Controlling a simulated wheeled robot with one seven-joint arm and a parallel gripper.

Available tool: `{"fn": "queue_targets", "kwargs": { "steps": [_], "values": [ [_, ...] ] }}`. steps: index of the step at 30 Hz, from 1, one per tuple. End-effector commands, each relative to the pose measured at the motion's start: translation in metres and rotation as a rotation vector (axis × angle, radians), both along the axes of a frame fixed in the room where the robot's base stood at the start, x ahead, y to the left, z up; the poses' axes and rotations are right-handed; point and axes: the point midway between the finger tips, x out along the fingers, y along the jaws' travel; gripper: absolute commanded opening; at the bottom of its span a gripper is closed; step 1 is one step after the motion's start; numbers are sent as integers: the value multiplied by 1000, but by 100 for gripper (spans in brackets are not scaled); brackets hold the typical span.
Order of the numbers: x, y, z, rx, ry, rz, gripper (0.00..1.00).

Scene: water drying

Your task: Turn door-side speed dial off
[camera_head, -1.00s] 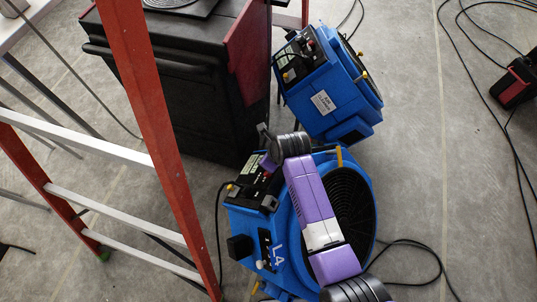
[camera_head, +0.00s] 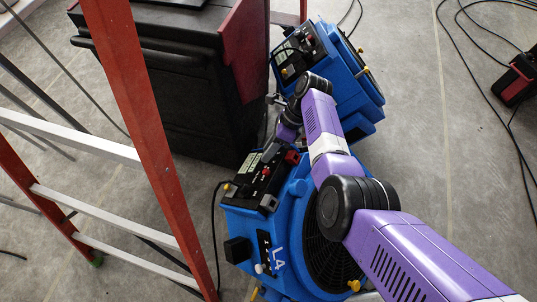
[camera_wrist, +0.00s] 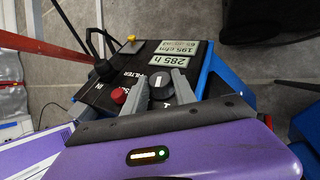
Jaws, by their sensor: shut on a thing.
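The nearer blue machine, marked L4 (camera_head: 278,258), stands on the floor with a black control panel (camera_head: 250,182) on its upper left side. In the wrist view the panel (camera_wrist: 133,66) shows a grey display reading 285 h and 195 cfm, a red button (camera_wrist: 118,95) and a dark round dial (camera_wrist: 159,80) with a light mark. My gripper (camera_wrist: 163,84) has one finger on each side of the dial and is shut on it.
A second blue machine (camera_head: 354,84) stands just behind. A black cabinet (camera_head: 185,95) is close behind the panel. A red ladder (camera_head: 145,130) with white rungs stands left.

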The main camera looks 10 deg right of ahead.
Motion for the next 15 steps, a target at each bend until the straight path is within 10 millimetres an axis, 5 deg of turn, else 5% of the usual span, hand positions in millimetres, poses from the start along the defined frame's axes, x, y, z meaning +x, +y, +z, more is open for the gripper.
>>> {"fn": "queue_targets", "kwargs": {
  "steps": [15],
  "values": [
    [5, 0, -11, 92, 145, 156, 0]
  ]
}}
